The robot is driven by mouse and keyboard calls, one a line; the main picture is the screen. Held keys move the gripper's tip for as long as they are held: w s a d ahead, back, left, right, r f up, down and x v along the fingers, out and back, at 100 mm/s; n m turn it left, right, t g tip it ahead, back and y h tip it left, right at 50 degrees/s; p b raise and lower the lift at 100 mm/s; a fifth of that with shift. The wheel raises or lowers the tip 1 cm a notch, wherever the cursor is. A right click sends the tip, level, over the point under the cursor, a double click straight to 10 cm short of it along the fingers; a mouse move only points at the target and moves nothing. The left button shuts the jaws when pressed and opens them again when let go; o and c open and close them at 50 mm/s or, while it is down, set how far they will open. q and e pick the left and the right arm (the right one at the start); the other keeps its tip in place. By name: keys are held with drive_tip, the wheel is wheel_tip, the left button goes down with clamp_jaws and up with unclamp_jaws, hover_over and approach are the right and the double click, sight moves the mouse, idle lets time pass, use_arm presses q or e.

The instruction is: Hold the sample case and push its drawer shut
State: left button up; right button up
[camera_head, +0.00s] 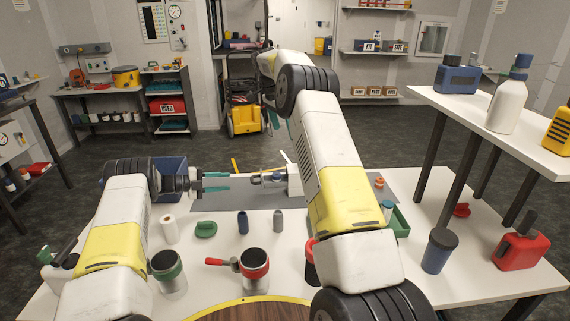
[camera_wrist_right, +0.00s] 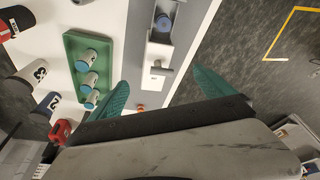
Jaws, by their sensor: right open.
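The sample case (camera_head: 294,182) is a white box on the grey mat, partly hidden by my right arm in the head view. Its drawer (camera_head: 262,180) stands out to the left, with a blue-capped item (camera_head: 277,177) in it. In the right wrist view the case (camera_wrist_right: 153,83) has a grey raised handle (camera_wrist_right: 161,71), and the open drawer reaches toward the top. My left gripper (camera_head: 228,181) is open and empty, left of the drawer and apart from it, pointing at it. My right gripper (camera_wrist_right: 160,78) is open; the case appears between its fingertips, with contact not visible.
A green tray (camera_wrist_right: 74,45) of blue-capped vials lies beside the case. A blue bin (camera_head: 170,172) stands behind my left gripper. Bottles and jars, including a red-banded one (camera_head: 254,265), stand nearer. A raised white shelf (camera_head: 470,106) is at right.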

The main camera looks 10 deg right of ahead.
sight(292, 177)
drive_tip(key=f+m, duration=0.1)
drive_tip(key=f, duration=0.4)
drive_tip(key=w+f+m+g+h, duration=0.1)
drive_tip(key=f+m, duration=0.1)
drive_tip(key=f, duration=0.3)
drive_tip(key=w+d+f+m, duration=0.1)
drive_tip(key=f, duration=0.4)
drive_tip(key=shift+f+m+g, duration=0.15)
drive_tip(key=shift+m+g, duration=0.15)
drive_tip(key=shift+m, duration=0.1)
drive_tip(key=shift+h, duration=0.3)
drive_tip(key=x, duration=0.8)
drive_tip(key=shift+a, duration=0.1)
drive_tip(key=shift+c, duration=0.2)
drive_tip(key=c, duration=1.8)
drive_tip(key=shift+w, duration=0.1)
drive_tip(key=shift+c, duration=0.2)
